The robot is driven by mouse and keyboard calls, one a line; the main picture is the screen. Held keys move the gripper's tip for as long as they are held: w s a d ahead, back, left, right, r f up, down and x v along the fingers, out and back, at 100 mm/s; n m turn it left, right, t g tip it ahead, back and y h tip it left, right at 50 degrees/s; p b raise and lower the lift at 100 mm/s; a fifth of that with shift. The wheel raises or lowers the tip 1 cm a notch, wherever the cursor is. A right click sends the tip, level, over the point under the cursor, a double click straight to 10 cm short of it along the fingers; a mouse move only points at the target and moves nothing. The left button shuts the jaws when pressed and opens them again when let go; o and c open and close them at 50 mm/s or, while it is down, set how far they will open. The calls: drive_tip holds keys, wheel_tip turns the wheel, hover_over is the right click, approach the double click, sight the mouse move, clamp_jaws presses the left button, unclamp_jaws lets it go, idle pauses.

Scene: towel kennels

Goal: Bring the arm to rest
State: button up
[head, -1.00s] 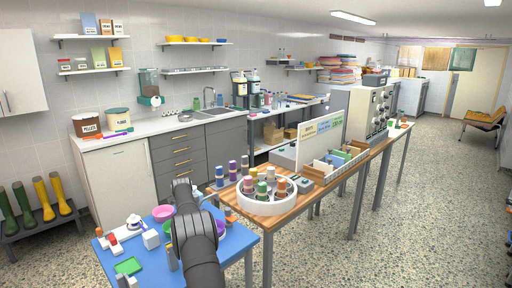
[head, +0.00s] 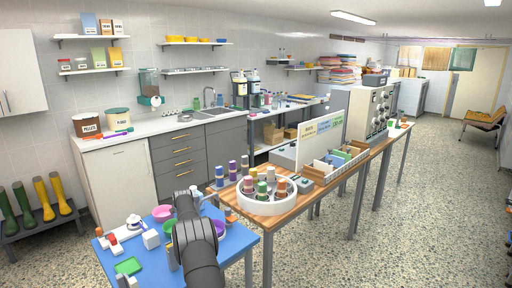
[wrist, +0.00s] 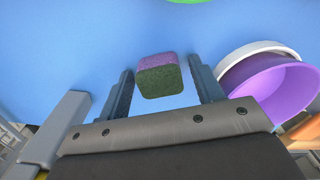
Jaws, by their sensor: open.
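My gripper (wrist: 160,72) is open in the wrist view, its two dark fingers pointing at the blue table (wrist: 60,50). A block, purple on top and dark green on its side (wrist: 160,82), shows in the gap between the fingers, with blue visible on both sides of it. I cannot tell how far below the fingertips it lies. In the head view my dark arm (head: 196,240) reaches over the blue table (head: 155,262) and hides the gripper.
A purple bowl (wrist: 270,88) and a white rim (wrist: 250,52) lie close right of the fingers. In the head view a pink bowl (head: 162,212), a white cube (head: 151,239) and a green tray (head: 129,266) are left of my arm. A round white carousel (head: 265,205) stands on the wooden bench.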

drive_tip(key=r, duration=0.5)
drive_tip(key=shift+d, duration=0.4)
drive_tip(key=s+d+r, duration=0.2)
drive_tip(key=d+r, duration=0.4)
drive_tip(key=d, duration=0.4)
drive_tip(key=s+a+r+n, duration=0.2)
drive_tip(key=s+a, duration=0.2)
drive_tip(key=a, duration=0.3)
drive_tip(key=s+a+r+n, duration=0.1)
drive_tip(key=s+a+r, duration=0.1)
drive_tip(key=s+a, duration=0.35)
drive_tip(key=s+a+f+n, duration=0.1)
drive_tip(key=s+a+f, duration=0.5)
drive_tip(key=a, duration=0.3)
drive_tip(key=shift+a+f, duration=0.35)
drive_tip(key=shift+f, duration=0.35)
drive_tip(key=shift+s, duration=0.1)
